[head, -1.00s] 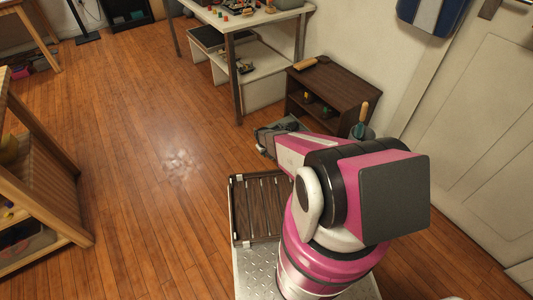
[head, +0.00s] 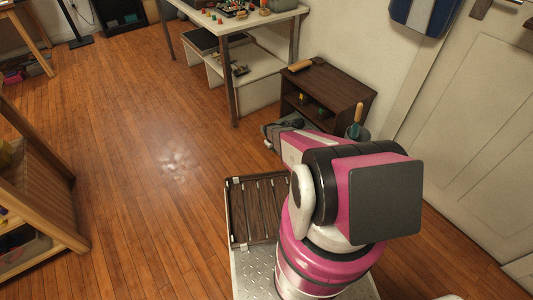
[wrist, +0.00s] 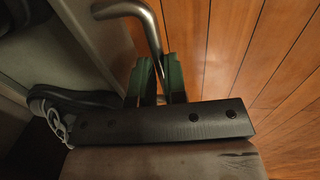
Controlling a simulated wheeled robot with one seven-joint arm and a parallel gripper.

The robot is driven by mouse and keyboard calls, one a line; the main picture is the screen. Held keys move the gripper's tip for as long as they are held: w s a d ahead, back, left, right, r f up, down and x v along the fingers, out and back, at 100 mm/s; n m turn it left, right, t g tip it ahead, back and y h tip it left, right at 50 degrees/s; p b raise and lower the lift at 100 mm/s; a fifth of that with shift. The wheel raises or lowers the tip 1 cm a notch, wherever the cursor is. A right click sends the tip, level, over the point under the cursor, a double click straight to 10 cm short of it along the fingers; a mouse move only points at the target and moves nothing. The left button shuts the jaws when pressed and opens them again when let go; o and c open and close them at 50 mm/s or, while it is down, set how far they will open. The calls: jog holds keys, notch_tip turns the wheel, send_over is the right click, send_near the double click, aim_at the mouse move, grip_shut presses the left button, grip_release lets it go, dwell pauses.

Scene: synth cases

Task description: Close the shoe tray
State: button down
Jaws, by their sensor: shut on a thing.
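In the wrist view the green fingers of my gripper (wrist: 160,66) are shut on a bent metal handle (wrist: 148,18). Left of the handle is a pale grey panel, seemingly part of the shoe tray (wrist: 85,45). A dark shoe with light laces (wrist: 60,108) shows at the left, and another dark shape is at the upper left. In the head view my gripper (head: 273,134) is low in front of the small dark wooden cabinet (head: 345,88). My arm hides most of the tray there, and I cannot tell how far it stands out.
The cabinet holds small objects on its shelf and a wooden roller (head: 300,66) on top. A pot with a wooden-handled tool (head: 358,125) stands beside it. A table (head: 232,28) is behind, a wooden shelf unit (head: 40,190) at left. The floor between is clear.

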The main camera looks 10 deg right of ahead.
jog(key=w+d, duration=0.2)
jog(key=d, duration=0.3)
jog(key=w+d, duration=0.3)
jog(key=d, duration=0.2)
jog(key=w+d, duration=0.2)
jog(key=d, duration=0.4)
jog(key=shift+w, duration=0.4)
jog(key=shift+d, duration=0.1)
jog(key=c, duration=1.2)
grip_release()
jog(key=shift+o, duration=0.2)
notch_tip(320, 180, up, 11)
jog(key=a, duration=0.1)
jog(key=shift+s+a+f, duration=0.2)
jog(key=shift+s+a, duration=0.2)
jog(key=shift+s, duration=0.05)
jog(key=s+a+r+m, duration=0.1)
jog(key=s+a+r, duration=0.5)
jog(key=s+r, duration=0.5)
jog(key=s+a+r+m+y, duration=0.1)
jog(key=s+a+r+m, duration=0.1)
jog(key=s+a+r, duration=0.4)
jog(key=s+a+r+m+g+y, duration=0.1)
jog(key=s+a+r, duration=0.6)
jog(key=s+r, duration=0.9)
notch_tip(320, 180, up, 2)
jog(key=shift+s+r+m, duration=0.2)
jog(key=shift+r+m, duration=0.05)
jog(key=shift+m, duration=0.25)
